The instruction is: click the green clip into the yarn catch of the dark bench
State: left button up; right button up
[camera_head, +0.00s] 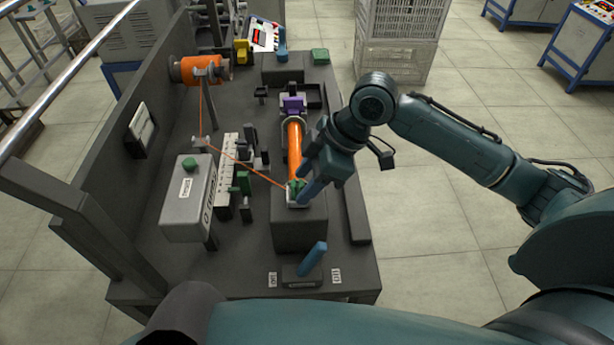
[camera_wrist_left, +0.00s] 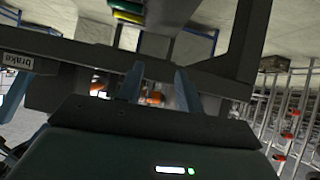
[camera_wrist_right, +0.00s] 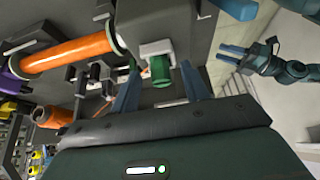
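The green clip (camera_head: 295,187) sits at the white yarn catch (camera_head: 299,200), at the near end of the orange bobbin (camera_head: 294,145) on the dark bench (camera_head: 235,273). I cannot tell whether it is fully seated. My right gripper (camera_head: 306,175) is beside it and partly covers it. In the right wrist view the green clip (camera_wrist_right: 160,71) stands at the white catch (camera_wrist_right: 157,49), in line with the gap between my right gripper's parted fingers (camera_wrist_right: 160,86); no finger clearly touches it. My left gripper (camera_wrist_left: 159,84) is open and empty, seen only in the left wrist view.
Orange yarn (camera_head: 243,164) runs from the spool (camera_head: 199,69) through a guide to the catch. A grey box (camera_head: 188,203) stands left of the bobbin. A blue lever (camera_head: 314,258) rises at the bench's near edge. Open floor lies to the right.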

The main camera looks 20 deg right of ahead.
dwell(0.3)
jog(key=v, duration=1.3)
jog(key=shift+s, duration=0.15)
